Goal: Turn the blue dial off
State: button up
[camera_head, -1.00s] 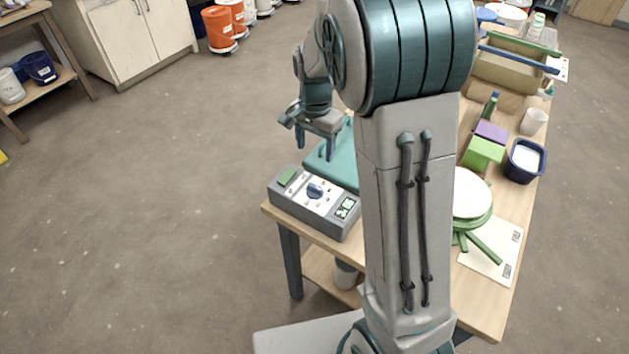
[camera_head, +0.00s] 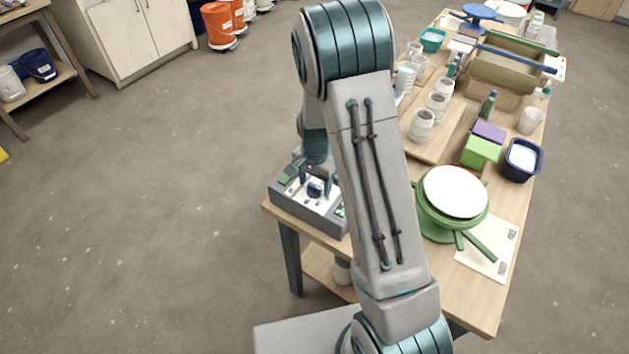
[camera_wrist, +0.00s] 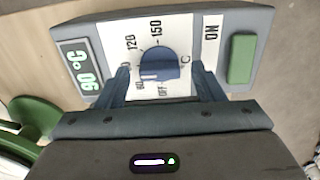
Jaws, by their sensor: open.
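The blue dial (camera_wrist: 158,64) is a round knob on the white face of a grey control box (camera_head: 315,217). In the wrist view its face is marked OFF, 120 and 150. The dial also shows small in the head view (camera_head: 315,188). My gripper (camera_wrist: 160,82) is open, with one finger on each side of the dial in the wrist view. I cannot tell whether the fingers touch it. A green display (camera_wrist: 82,68) reads what looks like 90 °C. A green button (camera_wrist: 241,58) sits beside the word ON.
The box stands at the near left corner of a wooden table (camera_head: 480,290). A green banding wheel with a white top (camera_head: 455,192), several pale jars (camera_head: 423,126) and a blue tub (camera_head: 523,160) stand to the right.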

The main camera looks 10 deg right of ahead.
jog(key=shift+f, duration=0.1)
jog(key=c, duration=1)
jog(key=shift+n+b, duration=0.3)
jog(key=n+b, duration=0.3)
jog(key=shift+f, duration=0.15)
jog(key=n+b, duration=0.3)
jog(key=n, duration=0.1)
jog(key=shift+n, duration=0.4)
jog(key=n+b, duration=0.1)
jog(key=n, duration=0.3)
jog(key=shift+n, duration=0.3)
jog(key=n, duration=0.2)
jog(key=n+b, duration=0.1)
jog(key=n, duration=0.1)
jog(key=shift+r+n, duration=0.2)
jog(key=shift+n, duration=0.2)
